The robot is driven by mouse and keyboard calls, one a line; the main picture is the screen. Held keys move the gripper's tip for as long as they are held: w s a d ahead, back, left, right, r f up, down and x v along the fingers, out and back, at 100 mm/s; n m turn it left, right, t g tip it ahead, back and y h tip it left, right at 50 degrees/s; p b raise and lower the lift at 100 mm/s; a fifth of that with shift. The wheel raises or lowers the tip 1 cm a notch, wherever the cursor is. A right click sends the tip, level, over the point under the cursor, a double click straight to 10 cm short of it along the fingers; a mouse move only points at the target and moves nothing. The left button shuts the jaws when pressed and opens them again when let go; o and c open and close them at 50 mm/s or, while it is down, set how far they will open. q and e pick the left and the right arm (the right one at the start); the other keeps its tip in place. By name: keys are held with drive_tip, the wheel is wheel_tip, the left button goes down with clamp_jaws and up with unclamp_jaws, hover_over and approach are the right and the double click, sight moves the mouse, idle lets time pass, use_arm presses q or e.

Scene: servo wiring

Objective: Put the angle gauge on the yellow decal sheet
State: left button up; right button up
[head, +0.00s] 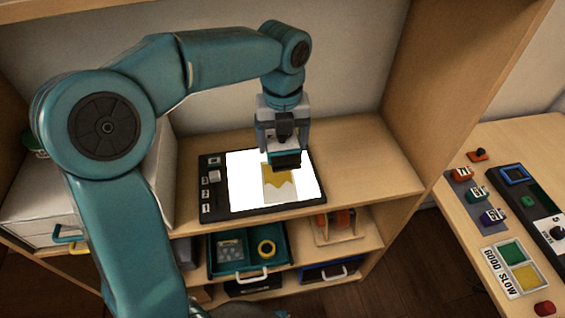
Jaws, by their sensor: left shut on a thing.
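The yellow decal sheet (278,188) lies on the bright white light pad, yellow at the top with a wavy edge and pale below. My left gripper (284,146) points down over the sheet's upper part. It is shut on a small dark block with a teal top (287,160), probably the angle gauge, though the jaws hide much of it. The block overlaps the top of the sheet in the picture; I cannot tell whether it touches. My right gripper is not in view.
The light pad (209,190) has a black frame with small controls and sits on a wooden shelf (370,165). Below are a teal tray (222,270) with a yellow ring and other bins. A side desk (462,215) at right holds coloured blocks and panels. The shelf right of the pad is clear.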

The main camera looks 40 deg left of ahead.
sight(278, 179)
use_arm(q)
drive_tip(key=shift+s+a+f, duration=0.2)
drive_tip(key=shift+a+f, duration=0.3)
drive_tip(key=shift+a, duration=0.1)
wheel_tip(278, 179, down, 9)
drive_tip(key=shift+w+f+b, duration=0.1)
drive_tip(key=shift+b, duration=0.3)
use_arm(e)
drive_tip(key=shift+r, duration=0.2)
use_arm(q)
drive_tip(key=o, duration=1.1)
drive_tip(key=shift+f, duration=0.1)
drive_tip(key=shift+r, duration=0.3)
wheel_tip(278, 179, up, 7)
drive_tip(key=shift+r+p, duration=0.15)
drive_tip(key=shift+p, duration=0.3)
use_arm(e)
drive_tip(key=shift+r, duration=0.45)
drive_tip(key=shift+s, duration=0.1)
